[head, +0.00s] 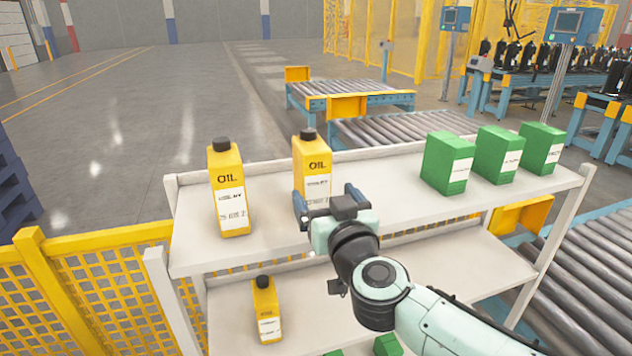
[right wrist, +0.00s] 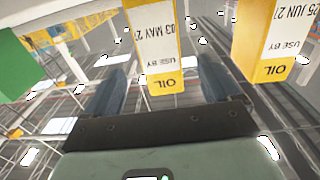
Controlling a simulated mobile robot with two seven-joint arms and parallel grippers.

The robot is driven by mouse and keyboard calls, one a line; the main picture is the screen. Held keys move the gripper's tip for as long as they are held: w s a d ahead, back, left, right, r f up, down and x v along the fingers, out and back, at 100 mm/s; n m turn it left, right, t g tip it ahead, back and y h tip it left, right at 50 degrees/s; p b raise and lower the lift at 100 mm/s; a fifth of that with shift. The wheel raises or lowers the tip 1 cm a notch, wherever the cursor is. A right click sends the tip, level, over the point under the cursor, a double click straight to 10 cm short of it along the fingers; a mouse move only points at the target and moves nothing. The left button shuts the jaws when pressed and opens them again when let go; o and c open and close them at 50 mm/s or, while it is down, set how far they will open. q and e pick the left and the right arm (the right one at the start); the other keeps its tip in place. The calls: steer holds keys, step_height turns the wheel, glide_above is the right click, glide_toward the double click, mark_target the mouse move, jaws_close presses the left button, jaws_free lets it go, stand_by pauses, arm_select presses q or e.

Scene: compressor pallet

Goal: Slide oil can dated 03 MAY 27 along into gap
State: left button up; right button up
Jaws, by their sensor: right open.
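The oil can dated 03 MAY (head: 313,165) is yellow with a black cap and stands upright on the upper shelf. In the right wrist view this can (right wrist: 153,45) appears upside down, its date partly cut off. My right gripper (head: 330,203) is open in front of it; its fingers (right wrist: 165,88) lie either side of the can in the wrist view. I cannot tell whether they touch it. Another oil can (head: 230,190), dated 25 JUN in the wrist view (right wrist: 268,40), stands to its left with shelf space between. My left gripper is not in view.
Several green boxes (head: 448,163) stand at the right of the upper shelf (head: 275,222), with bare shelf between them and the near can. A lower shelf (head: 235,310) holds another oil can (head: 266,312) and green boxes. A yellow mesh fence (head: 100,290) stands at left.

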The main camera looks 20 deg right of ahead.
mark_target(314, 176)
steer(key=w, duration=0.8)
steer(key=shift+w, duration=0.25)
jaws_close()
